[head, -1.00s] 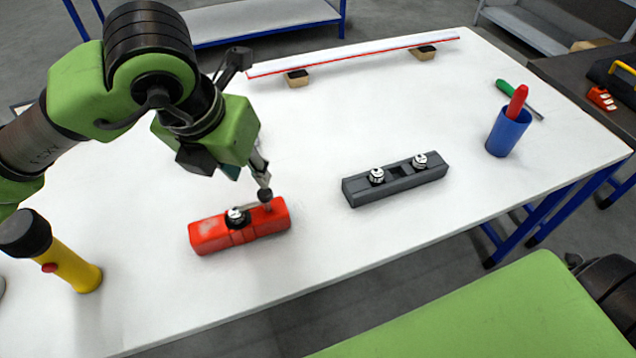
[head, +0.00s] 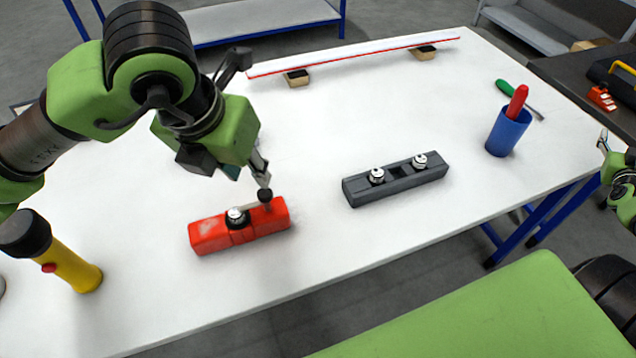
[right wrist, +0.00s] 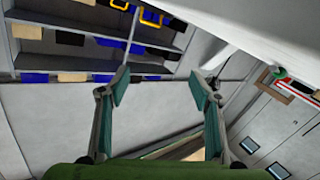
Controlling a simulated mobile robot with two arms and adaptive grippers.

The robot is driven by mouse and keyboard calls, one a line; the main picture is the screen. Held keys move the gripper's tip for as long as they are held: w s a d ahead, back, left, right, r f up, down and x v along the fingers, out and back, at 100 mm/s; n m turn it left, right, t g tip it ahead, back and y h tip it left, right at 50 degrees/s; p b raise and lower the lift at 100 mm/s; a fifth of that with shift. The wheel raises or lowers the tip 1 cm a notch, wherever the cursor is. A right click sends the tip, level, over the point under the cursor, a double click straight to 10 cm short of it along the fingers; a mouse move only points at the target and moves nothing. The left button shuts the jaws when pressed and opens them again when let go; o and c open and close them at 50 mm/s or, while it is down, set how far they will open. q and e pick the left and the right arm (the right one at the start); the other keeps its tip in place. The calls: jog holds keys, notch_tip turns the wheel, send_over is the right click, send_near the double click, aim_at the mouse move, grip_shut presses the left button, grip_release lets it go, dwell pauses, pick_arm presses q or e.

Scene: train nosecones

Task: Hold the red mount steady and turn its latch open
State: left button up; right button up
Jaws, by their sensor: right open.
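The red mount (head: 208,238) lies on the white table in the head view, with a round silver-and-black latch (head: 237,217) on its top. My left gripper (head: 262,180) points down at the mount's right end, its tips at a small black knob (head: 265,196). Whether they grip it or only touch it is too small to tell. My right gripper (head: 604,142) is at the right edge of the head view, well away from the mount. In the right wrist view its two teal-padded fingers (right wrist: 160,90) are spread apart with nothing between them.
A dark grey mount (head: 395,182) with two silver latches lies right of the red one. A blue cup (head: 508,135) holds a red-handled tool. A yellow flashlight (head: 75,268) stands at the left. A long white strip (head: 350,55) rests on blocks at the back.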

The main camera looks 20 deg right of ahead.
jog(key=w+a+r+n+t+y, duration=0.7)
jog(key=w+a+r+n+t, duration=0.45)
jog(key=w+a+r, duration=0.65)
jog(key=a+r+n+y, duration=0.3)
jog(key=a+n+y, duration=0.4)
jog(key=a+n, duration=0.3)
jog(key=a+r+n+y, duration=0.3)
jog(key=a+n+y, duration=0.45)
jog(key=a, duration=0.45)
jog(key=n+g+y, duration=0.7)
jog(key=n+g, duration=1.4)
jog(key=n, duration=1.2)
send_near(259, 219)
jog(key=w+d, duration=0.2)
jog(key=d, duration=0.1)
jog(key=shift+w+d, duration=0.1)
jog(key=shift+d, duration=0.2)
jog(key=shift+s+a+f+h, duration=0.25)
jog(key=shift+a+f+h, duration=0.1)
jog(key=shift+a+f, duration=0.15)
jog(key=x, duration=1.3)
jog(key=shift+s, duration=0.1)
